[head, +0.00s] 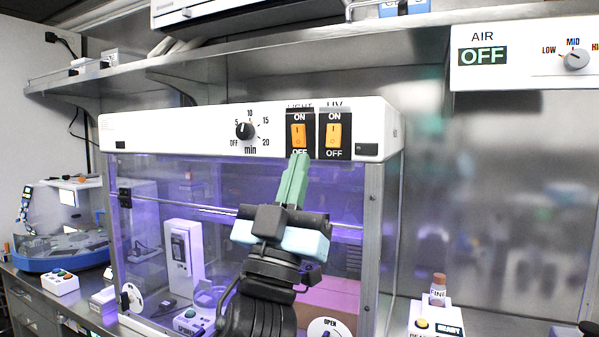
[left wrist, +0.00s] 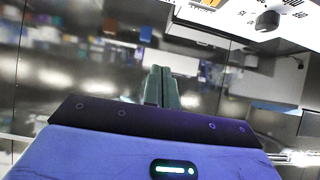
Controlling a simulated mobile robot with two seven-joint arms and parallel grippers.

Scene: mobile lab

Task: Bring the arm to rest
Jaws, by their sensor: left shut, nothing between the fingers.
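My left gripper (head: 294,180) is raised in front of the glass cabinet, its green fingers pointing up and pressed together with nothing between them. In the head view its fingertips overlap the lower edge of the panel, just below the orange LIGHT switch (head: 298,134); whether they touch it I cannot tell. The closed fingers also show in the left wrist view (left wrist: 161,88). My left arm comes up from the bottom of the head view. My right gripper is not in view.
The cabinet (head: 175,138) has a timer dial (head: 245,131) and a UV switch (head: 333,134); its inside glows purple. A shelf (head: 230,65) runs above. An AIR panel (head: 530,55) is at upper right.

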